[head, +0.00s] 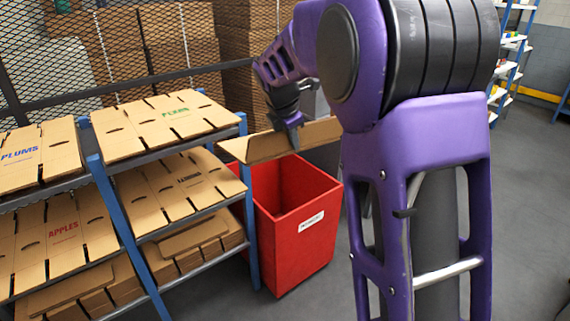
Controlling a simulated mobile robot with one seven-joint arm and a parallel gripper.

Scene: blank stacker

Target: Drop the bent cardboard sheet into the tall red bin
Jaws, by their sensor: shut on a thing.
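The tall red bin (300,238) stands on the floor just right of the blue shelf rack, with a white label on its front. Its top is open and the part of the inside that I see looks empty. My gripper (290,136) is shut on the bent cardboard sheet (262,149), a brown sheet with a crease along it. The sheet is held roughly level above the bin's far side, and its left end reaches toward the rack. My purple arm hides the sheet's right end. The fingertips are small and dark in this view.
A blue-framed rack (245,190) with several flat cardboard blanks (160,125) stands close on the bin's left. A wire mesh fence (180,40) and stacked cardboard are behind. Another shelf (510,60) is far right. Grey floor (525,190) is clear at right.

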